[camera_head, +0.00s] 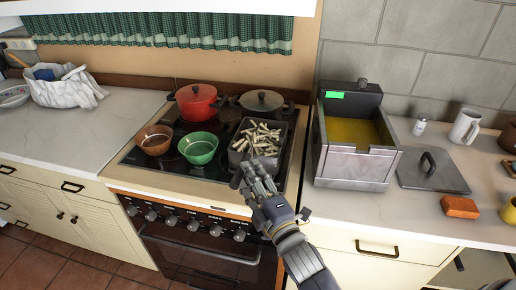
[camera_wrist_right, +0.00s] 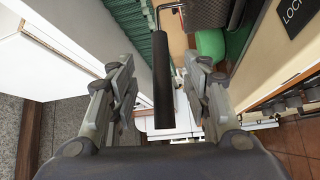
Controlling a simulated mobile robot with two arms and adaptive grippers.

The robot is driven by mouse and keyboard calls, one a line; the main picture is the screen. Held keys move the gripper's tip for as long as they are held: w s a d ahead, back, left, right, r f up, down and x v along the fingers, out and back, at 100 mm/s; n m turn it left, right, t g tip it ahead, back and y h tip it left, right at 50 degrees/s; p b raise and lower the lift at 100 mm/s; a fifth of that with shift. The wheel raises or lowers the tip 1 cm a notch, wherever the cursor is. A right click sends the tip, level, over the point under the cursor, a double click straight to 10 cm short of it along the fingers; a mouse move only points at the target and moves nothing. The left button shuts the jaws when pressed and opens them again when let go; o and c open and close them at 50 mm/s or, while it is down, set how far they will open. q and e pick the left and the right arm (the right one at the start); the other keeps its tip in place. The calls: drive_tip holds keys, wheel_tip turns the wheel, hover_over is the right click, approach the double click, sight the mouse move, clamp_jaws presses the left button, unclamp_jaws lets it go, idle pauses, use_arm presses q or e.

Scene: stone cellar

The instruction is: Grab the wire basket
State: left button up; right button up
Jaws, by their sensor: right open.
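The wire basket (camera_head: 277,160) is dark, stands at the front right of the stove top and is full of pale sticks. In the right wrist view its mesh (camera_wrist_right: 207,13) shows at the top, and a wire runs from it to a long black handle (camera_wrist_right: 163,90). My right gripper (camera_head: 252,172) is at the basket's front side in the head view, covering part of it. In the right wrist view the gripper (camera_wrist_right: 163,100) is open, with the black handle between its two fingers and a gap on each side. The left gripper is in neither view.
A green bowl (camera_head: 199,148), a brown bowl (camera_head: 154,139), a red pot (camera_head: 197,101) and a dark lidded pot (camera_head: 262,102) share the stove. A metal fryer (camera_head: 352,170) stands right of it, with a flat lid (camera_head: 431,171) and orange block (camera_head: 460,207) beyond.

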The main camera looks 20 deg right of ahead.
drive_tip(key=w, duration=0.1)
drive_tip(key=w+p, duration=0.1)
drive_tip(key=w, duration=0.2)
drive_tip(key=shift+w+a+r, duration=0.2)
drive_tip(key=shift+a+r, duration=0.05)
drive_tip(key=shift+a, duration=0.05)
drive_tip(key=shift+w+f+p, duration=0.1)
drive_tip(key=shift+w+p, duration=0.2)
drive_tip(key=shift+w, duration=0.05)
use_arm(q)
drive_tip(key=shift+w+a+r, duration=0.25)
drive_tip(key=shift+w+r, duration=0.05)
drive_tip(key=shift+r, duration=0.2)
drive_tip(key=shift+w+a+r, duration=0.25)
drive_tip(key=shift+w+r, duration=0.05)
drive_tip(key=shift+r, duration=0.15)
use_arm(e)
drive_tip(key=shift+s, duration=0.15)
drive_tip(key=shift+c, duration=0.4)
clamp_jaws()
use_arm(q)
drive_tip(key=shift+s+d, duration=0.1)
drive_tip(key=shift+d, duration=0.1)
